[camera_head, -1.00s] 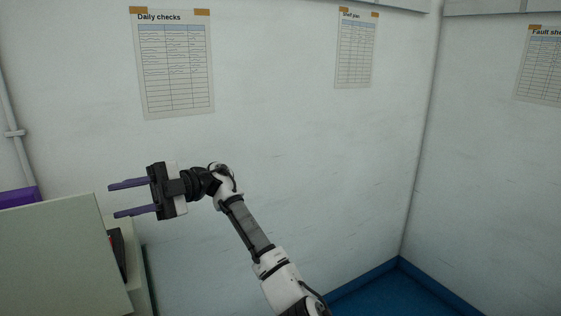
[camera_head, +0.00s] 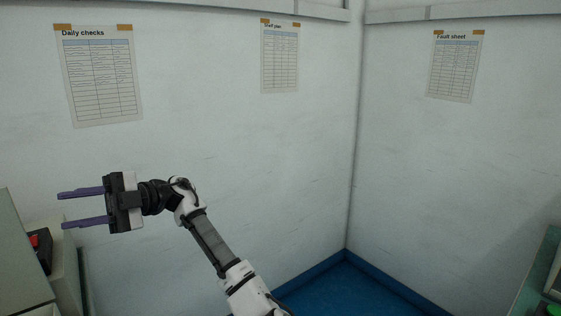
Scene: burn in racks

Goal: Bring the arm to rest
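My gripper (camera_head: 60,210) is at the left of the head view, held out to the left. Its two purple fingers are apart with nothing between them, so it is open and empty. My arm (camera_head: 212,240) reaches up from the bottom of the view, bent at the wrist. The gripper is in front of the pale wall, above and to the right of a grey cabinet (camera_head: 15,260) at the left edge.
A red and black item (camera_head: 40,246) shows by the cabinet. Sheets hang on the walls: Daily checks (camera_head: 102,85), a shelf plan (camera_head: 280,62) and a Fault sheet (camera_head: 456,70). Blue floor (camera_head: 345,292) is clear in the corner. A green-edged bench (camera_head: 535,275) stands at the right.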

